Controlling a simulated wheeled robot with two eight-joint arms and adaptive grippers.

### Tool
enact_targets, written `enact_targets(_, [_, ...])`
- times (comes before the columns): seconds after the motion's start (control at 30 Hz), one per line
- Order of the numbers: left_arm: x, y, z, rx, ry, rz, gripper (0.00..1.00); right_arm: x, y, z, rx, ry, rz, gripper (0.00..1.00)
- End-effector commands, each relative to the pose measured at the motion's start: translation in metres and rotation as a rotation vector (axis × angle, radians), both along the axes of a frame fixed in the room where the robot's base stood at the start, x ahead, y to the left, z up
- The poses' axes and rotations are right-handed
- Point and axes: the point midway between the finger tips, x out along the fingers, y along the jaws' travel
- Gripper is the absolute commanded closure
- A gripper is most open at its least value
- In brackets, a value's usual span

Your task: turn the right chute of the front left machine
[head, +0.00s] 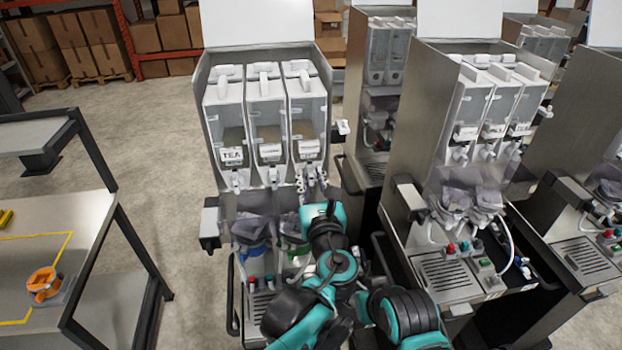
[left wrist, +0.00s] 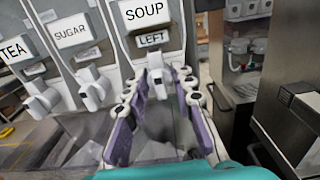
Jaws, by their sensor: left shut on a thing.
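The front left machine (head: 215,130) has three clear-fronted canisters side by side, marked TEA (left wrist: 14,50), SUGAR (left wrist: 75,33) and SOUP (left wrist: 145,12) from left to right. A white chute sticks out below each. The right chute (left wrist: 157,82) hangs under the SOUP canister, beneath a small LEFT label (left wrist: 150,40). My left gripper (head: 313,184) is at this chute. In the head view my gripper hides most of the chute. My right gripper is not in view.
The middle chute (left wrist: 92,88) and left chute (left wrist: 40,95) are close by on the left. Another machine (head: 430,150) stands on the right. A table (head: 90,215) with an orange part (head: 43,284) is at the left, with open floor between.

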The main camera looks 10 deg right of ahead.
Motion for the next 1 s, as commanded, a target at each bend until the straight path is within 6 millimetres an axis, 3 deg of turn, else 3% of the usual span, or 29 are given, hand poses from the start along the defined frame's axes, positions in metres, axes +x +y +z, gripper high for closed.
enact_targets(0.4, [-0.001,0.000,-0.002,0.004,0.004,0.000,1.00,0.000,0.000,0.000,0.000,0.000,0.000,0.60])
enact_targets(0.43, [-0.001,0.000,-0.002,0.004,0.004,0.000,0.73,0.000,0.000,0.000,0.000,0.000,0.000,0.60])
enact_targets(0.47, [-0.001,0.000,-0.002,0.004,0.004,0.000,0.69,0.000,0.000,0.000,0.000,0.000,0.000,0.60])
enact_targets(0.77, [-0.002,0.000,-0.001,0.005,0.002,-0.001,0.69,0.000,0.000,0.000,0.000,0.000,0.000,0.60])
enact_targets(0.87, [-0.010,0.000,-0.001,0.006,0.001,-0.002,0.69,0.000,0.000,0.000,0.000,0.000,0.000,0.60])
enact_targets(1.0, [-0.036,-0.001,-0.001,0.006,0.001,-0.004,0.69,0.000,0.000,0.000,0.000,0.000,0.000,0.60])
